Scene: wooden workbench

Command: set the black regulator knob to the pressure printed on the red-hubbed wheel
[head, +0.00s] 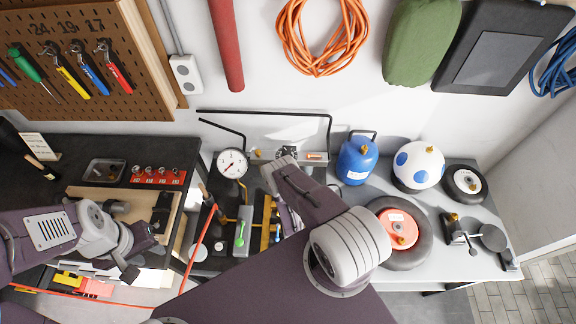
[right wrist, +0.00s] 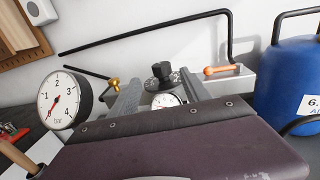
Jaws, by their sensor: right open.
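The black regulator knob (right wrist: 161,72) stands upright above a small white dial (right wrist: 165,101) in the right wrist view. My right gripper (right wrist: 160,80) is open, with one grey finger on each side of the knob; I cannot tell whether they touch it.
A large bar gauge (right wrist: 63,98) stands left of the knob, its red needle low near zero. An orange-handled valve (right wrist: 222,69) is right of it.

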